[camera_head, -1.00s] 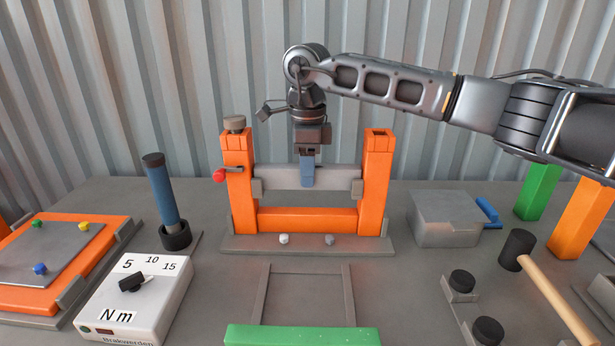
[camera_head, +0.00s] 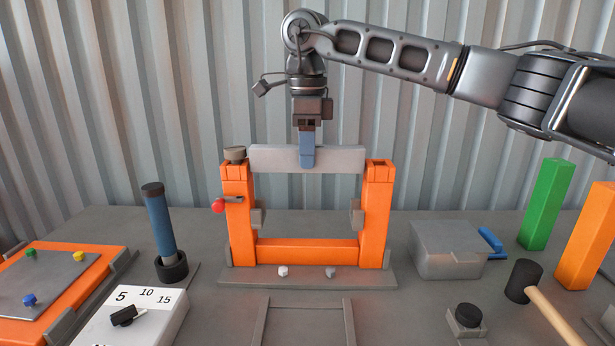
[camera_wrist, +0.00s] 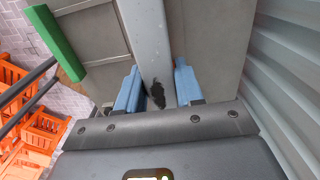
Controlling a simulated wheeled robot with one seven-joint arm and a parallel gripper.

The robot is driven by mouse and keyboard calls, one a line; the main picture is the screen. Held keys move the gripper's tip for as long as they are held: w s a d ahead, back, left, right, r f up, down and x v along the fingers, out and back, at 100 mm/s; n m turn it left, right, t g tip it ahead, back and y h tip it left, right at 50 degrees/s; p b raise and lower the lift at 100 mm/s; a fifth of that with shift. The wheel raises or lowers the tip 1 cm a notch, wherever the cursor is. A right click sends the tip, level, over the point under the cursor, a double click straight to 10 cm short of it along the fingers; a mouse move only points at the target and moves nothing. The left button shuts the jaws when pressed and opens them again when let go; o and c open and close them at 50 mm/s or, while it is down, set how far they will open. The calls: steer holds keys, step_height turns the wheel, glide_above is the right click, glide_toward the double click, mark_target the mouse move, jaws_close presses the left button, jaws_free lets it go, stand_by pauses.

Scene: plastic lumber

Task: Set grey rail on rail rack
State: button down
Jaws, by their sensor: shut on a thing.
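The grey rail (camera_head: 275,159) is level, raised at the top of the orange frame (camera_head: 310,250), between the tops of its two posts and above the grey brackets on their inner sides. My gripper (camera_head: 307,162) is shut on the rail near its middle, from above. In the wrist view the rail (camera_wrist: 148,35) runs between the two blue fingers (camera_wrist: 157,88), with a dark mark on it. No part is clearly identifiable as the rail rack; a flat grey frame (camera_head: 264,325) lies on the table in front, partly cut off by the picture edge.
A blue cylinder (camera_head: 160,222) in a black holder and a white dial box (camera_head: 150,318) stand left. A grey box (camera_head: 445,250), a mallet (camera_head: 522,281), and green and orange posts stand right. A corrugated wall is behind.

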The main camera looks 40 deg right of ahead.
step_height(320, 180, up, 7)
steer(key=shift+r, duration=0.2)
